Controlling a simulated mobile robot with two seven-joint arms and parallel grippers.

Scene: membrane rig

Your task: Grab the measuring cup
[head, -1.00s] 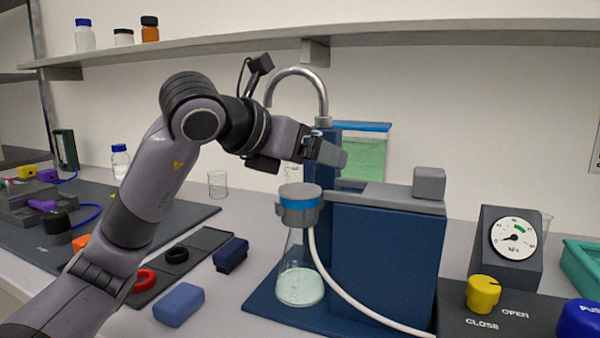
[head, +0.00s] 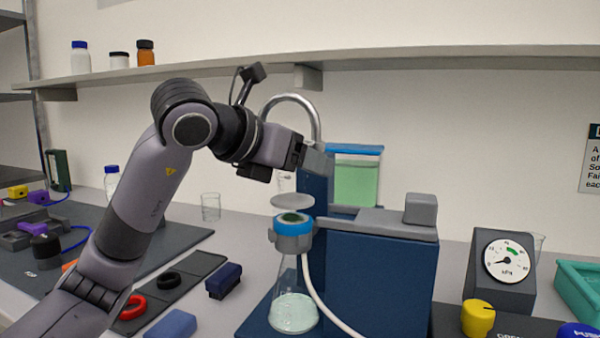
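Nothing in view is plainly labelled as the measuring cup. A clear glass cup (head: 210,206) stands upright on the bench, left of my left gripper. Another clear glass vessel (head: 284,182) shows partly below my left wrist, and my arm hides much of it. My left gripper (head: 318,160) is raised near the blue column, apart from the glass cup. Its fingers are seen edge-on, so I cannot tell if they are open. My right gripper is out of view.
A flask (head: 294,310) with a blue-ringed grey top stands on the blue rig (head: 378,268). A grey disc (head: 292,201) is above that top, with a gap. A gauge (head: 509,260) and yellow knob (head: 478,318) are right. A dark blue block (head: 224,281) lies on the bench.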

